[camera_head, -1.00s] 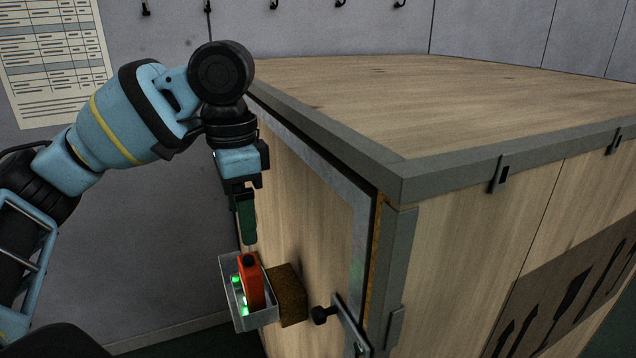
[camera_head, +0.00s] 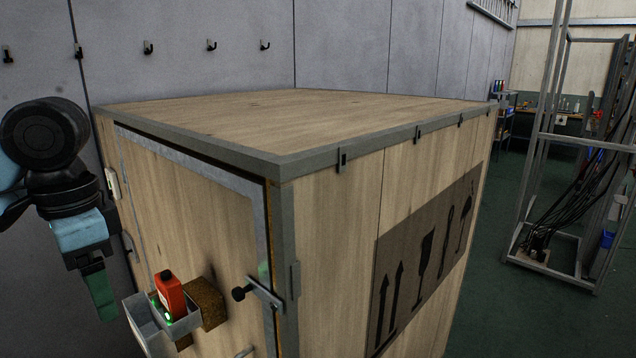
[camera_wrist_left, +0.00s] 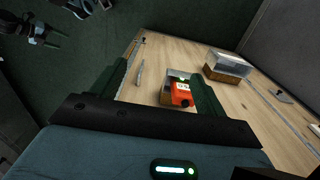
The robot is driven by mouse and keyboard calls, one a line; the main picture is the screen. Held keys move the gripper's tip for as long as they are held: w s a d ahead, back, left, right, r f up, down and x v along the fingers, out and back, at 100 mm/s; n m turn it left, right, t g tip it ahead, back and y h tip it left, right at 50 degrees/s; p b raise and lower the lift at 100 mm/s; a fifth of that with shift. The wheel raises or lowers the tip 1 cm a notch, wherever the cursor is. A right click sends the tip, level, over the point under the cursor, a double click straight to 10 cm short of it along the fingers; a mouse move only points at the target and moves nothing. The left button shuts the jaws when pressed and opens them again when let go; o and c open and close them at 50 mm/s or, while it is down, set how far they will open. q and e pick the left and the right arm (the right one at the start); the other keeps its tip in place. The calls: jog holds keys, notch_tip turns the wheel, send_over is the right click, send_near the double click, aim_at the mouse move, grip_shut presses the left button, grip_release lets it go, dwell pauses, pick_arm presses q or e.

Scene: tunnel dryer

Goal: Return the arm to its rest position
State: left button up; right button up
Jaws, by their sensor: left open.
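My left gripper (camera_head: 106,312) hangs pointing down at the left edge of the head view, just left of a small grey tray. In the left wrist view its two green fingers (camera_wrist_left: 161,72) stand apart with nothing held between them. An orange device (camera_head: 170,291) with a green light stands in the grey tray (camera_head: 148,332) on the crate door; the device also shows beyond the fingers in the left wrist view (camera_wrist_left: 181,94). My right gripper cannot be made out.
The large wooden crate (camera_head: 335,230) fills the middle, with a dark knob and latch (camera_head: 262,293) on its door edge. A brown block (camera_head: 208,303) sits beside the tray. A metal frame with cables (camera_head: 545,225) stands at right. Green floor between is clear.

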pick_arm(q)
jog(key=s+d+f+m+t+h, duration=0.1)
jog(key=d+f, duration=0.5)
jog(key=f, duration=0.3)
jog(key=s+d+f+h, duration=0.1)
jog(key=s+d+f, duration=0.1)
jog(key=d+f, duration=0.5)
jog(key=s+d+f+m+t+h, duration=0.15)
jog(key=d+f, duration=0.25)
jog(key=f, duration=0.8)
jog(key=s+a+f+n+y, duration=0.2)
jog(key=s+a+f+n, duration=0.3)
jog(key=s, duration=0.4)
jog(key=s+a+f+n+y, duration=0.1)
jog(key=s+a+f+n, duration=0.35)
jog(key=s+f, duration=0.45)
jog(key=w+d+f+m+t+h, duration=0.1)
jog(key=w+d+f+t, duration=0.1)
jog(key=w+f+t, duration=0.4)
jog(key=shift+d+f+t, duration=0.3)
jog(key=shift+f+t, duration=0.25)
jog(key=shift+f, duration=0.9)
jog(key=shift+w, duration=0.1)
